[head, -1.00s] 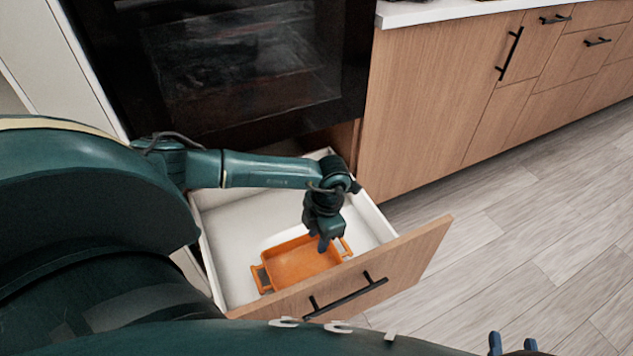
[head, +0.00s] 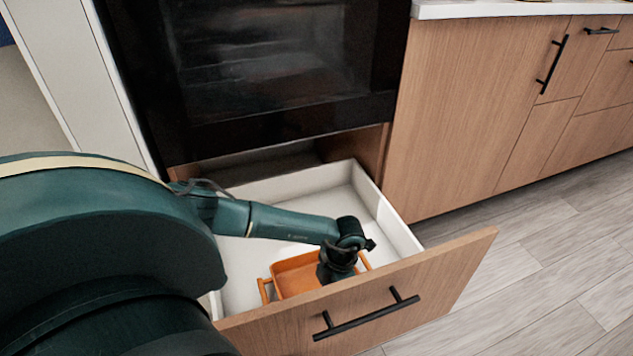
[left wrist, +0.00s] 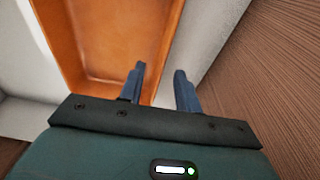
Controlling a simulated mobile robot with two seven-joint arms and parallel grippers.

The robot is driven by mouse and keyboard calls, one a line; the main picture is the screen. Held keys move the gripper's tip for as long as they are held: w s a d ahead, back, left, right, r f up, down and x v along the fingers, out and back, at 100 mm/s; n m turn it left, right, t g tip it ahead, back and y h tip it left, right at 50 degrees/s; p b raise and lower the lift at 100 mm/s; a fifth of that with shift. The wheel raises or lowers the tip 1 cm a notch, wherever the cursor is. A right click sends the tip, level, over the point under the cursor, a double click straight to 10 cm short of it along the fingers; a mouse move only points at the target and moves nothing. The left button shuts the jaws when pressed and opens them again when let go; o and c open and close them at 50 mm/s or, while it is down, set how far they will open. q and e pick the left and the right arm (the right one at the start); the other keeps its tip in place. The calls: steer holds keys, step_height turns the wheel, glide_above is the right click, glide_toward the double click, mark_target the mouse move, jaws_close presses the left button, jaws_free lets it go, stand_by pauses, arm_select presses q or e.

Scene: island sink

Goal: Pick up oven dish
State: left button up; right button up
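The orange rectangular oven dish (head: 296,276) with side handles lies in the open drawer, partly hidden by my left gripper and the drawer front. My left gripper (head: 337,270) points down at the right part of the dish; its fingertips are hidden in the head view. In the left wrist view, the two fingers (left wrist: 160,76) are apart, one over the dish's (left wrist: 110,35) interior and one just outside its rim. The rim runs between them, and I cannot tell whether either finger touches it. My right gripper is not in view.
The white-lined drawer (head: 345,185) is pulled out below the black oven (head: 265,70). Its wooden front (head: 450,275) with a black handle stands close to the dish. Wooden cabinets (head: 480,110) stand right of it. The floor (head: 540,270) at right is clear.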

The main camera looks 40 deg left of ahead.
arm_select(q)
steer(key=f+b, duration=0.1)
steer(key=f, duration=0.1)
steer(key=s+f+b, duration=0.1)
steer(key=f, duration=0.2)
steer(key=shift+a+f+b, duration=0.1)
steer(key=shift+f+b, duration=0.05)
steer(key=shift+b, duration=0.25)
jaws_close()
stand_by(1.0)
